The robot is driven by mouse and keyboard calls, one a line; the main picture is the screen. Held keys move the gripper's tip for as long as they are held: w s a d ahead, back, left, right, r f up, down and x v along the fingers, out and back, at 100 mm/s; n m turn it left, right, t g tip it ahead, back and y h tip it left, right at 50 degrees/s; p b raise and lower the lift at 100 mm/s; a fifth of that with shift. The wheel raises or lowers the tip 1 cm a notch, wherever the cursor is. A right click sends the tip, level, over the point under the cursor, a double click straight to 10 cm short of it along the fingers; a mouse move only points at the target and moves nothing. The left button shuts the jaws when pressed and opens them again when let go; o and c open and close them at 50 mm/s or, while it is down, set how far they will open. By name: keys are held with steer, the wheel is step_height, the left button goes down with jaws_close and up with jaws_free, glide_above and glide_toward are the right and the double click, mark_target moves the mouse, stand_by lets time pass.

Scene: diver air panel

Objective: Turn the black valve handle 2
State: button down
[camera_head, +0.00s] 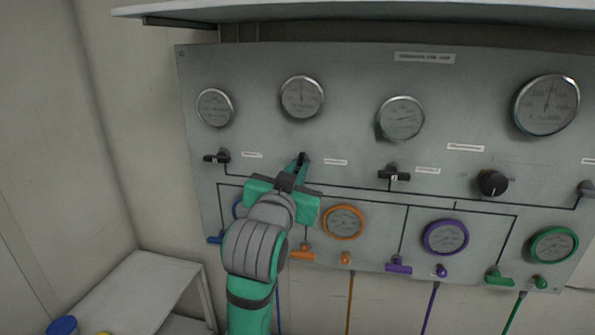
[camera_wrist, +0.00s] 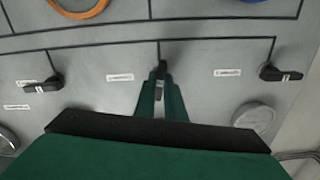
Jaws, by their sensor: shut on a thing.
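The black valve handle 2 (camera_head: 303,158) is the middle one of three black handles in the row under the small gauges. In the wrist view the handle (camera_wrist: 161,70) points along the picture's vertical, with a pale mark between my fingers. My gripper (camera_head: 297,170) is at the panel, shut on this handle. Its green fingers (camera_wrist: 160,98) lie on either side of the handle and hide part of it. Black handle 1 (camera_head: 217,157) and black handle 3 (camera_head: 394,175) to either side lie roughly horizontal.
The grey panel (camera_head: 460,95) carries several gauges and a black round knob (camera_head: 492,183) at right. Lower down are coloured-rim gauges, such as the orange one (camera_head: 343,222), and coloured levers. A shelf (camera_head: 350,14) overhangs above. A white table (camera_head: 140,290) stands at lower left.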

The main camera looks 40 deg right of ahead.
steer(key=shift+f+n, duration=0.15)
steer(key=shift+n, duration=0.15)
steer(key=c, duration=1.8)
jaws_free()
steer(key=shift+c, duration=0.2)
steer(key=v, duration=1.1)
